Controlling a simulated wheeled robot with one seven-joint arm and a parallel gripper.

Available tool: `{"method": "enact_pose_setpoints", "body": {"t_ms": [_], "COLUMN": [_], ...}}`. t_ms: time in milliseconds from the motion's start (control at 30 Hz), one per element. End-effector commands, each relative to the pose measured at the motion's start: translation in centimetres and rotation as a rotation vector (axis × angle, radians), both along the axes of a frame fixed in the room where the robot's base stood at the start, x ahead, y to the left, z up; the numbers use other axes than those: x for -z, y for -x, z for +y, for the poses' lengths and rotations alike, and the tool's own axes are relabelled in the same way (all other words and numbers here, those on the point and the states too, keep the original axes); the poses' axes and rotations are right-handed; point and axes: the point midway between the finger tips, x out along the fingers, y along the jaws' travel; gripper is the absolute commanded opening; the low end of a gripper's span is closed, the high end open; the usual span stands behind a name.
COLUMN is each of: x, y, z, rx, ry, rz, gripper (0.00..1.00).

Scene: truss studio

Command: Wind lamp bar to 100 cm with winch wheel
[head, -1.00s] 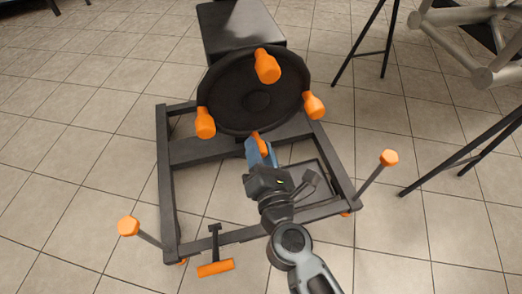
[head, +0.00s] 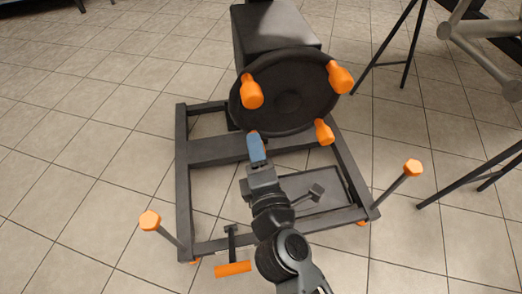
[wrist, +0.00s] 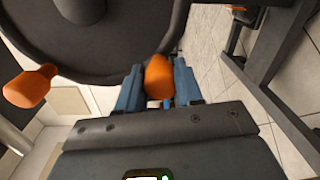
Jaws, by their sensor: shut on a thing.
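The winch wheel (head: 290,102) is a black disc with a raised hub and several orange knobs. It sits at the far side of a dark frame, in front of a black box. Three free knobs show at its upper left (head: 251,90), upper right (head: 340,76) and lower right (head: 324,132). My gripper (head: 254,140) is shut on the knob at the wheel's lower left, which the blue fingers mostly hide in the head view. In the wrist view this orange knob (wrist: 159,77) sits between the two fingers. I cannot make out the lamp bar or a height reading.
The dark frame (head: 182,180) stands on the tiled floor, with orange-capped posts at its left (head: 150,220) and right (head: 412,168). An orange-handled lever (head: 233,269) is at its front. Tripod legs and grey truss tubes (head: 480,28) stand at the right. Floor at the left is clear.

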Motion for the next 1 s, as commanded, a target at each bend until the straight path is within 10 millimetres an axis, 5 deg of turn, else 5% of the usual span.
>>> {"method": "enact_pose_setpoints", "body": {"t_ms": [500,533,767,1000], "x": [-0.73,-0.73,-0.53,-0.34], "y": [0.12,0.12,0.08,0.08], "z": [0.51,0.50,0.35,0.21], "rx": [-0.009,-0.009,-0.006,-0.002], "ry": [-0.021,-0.021,-0.019,-0.017], "rz": [-0.005,-0.005,-0.002,0.001], "gripper": [0.00,0.37,0.59,0.61]}}
